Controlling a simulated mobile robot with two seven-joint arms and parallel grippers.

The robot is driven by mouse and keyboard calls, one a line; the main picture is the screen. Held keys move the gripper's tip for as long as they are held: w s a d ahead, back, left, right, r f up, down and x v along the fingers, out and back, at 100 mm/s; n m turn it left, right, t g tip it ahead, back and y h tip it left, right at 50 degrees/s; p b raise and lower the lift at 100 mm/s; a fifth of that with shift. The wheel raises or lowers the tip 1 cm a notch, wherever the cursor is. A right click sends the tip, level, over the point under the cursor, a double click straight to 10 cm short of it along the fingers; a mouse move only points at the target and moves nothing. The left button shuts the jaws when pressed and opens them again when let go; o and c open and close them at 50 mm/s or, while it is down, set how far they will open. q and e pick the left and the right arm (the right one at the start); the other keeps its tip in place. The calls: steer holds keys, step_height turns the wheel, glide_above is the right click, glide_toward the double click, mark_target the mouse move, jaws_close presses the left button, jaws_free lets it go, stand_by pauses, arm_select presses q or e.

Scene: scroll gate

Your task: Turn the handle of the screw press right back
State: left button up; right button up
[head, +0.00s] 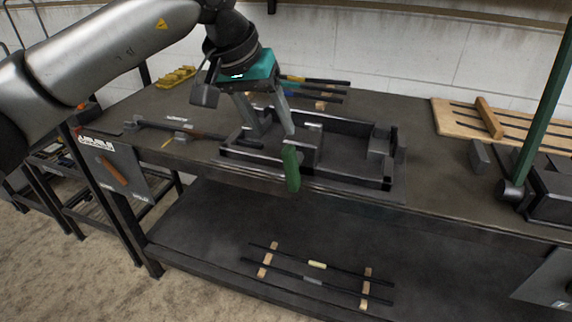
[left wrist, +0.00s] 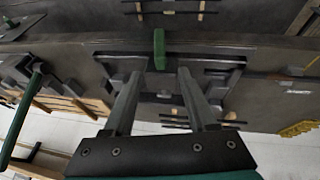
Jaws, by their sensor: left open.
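The screw press (head: 340,181) is a low dark rectangular frame on the bench, with upright blocks inside it. Its green handle (head: 291,168) stands at the press's front edge, over the bench edge. In the left wrist view the green handle (left wrist: 159,50) lies ahead of the fingertips, roughly midway between their lines. My left gripper (head: 277,134) is open, with two grey fingers pointing down over the left part of the press. In the left wrist view the gripper (left wrist: 160,76) shows nothing held between its fingers. My right gripper is not in view.
A bending tool with a long green lever (head: 546,100) stands at the right. A wooden slatted board (head: 487,118) lies at the back right. Dark bars lie left of the press and behind it. A lower shelf (head: 200,225) holds bars on wooden strips (head: 268,259). A yellow rack (head: 176,77) sits back left.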

mark_target(294, 169)
arm_select(q)
steer(key=b+x, duration=0.3)
steer(key=x, duration=1.1)
steer(key=shift+s, duration=0.1)
steer(key=shift+w+d+f+b, duration=0.2)
steer(key=shift+f+b, duration=0.1)
steer(key=shift+f, duration=0.25)
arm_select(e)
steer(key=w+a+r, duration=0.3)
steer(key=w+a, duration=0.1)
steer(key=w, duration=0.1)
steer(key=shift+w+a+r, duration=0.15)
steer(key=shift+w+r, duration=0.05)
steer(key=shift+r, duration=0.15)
arm_select(q)
steer(key=shift+a, duration=0.1)
jaws_close()
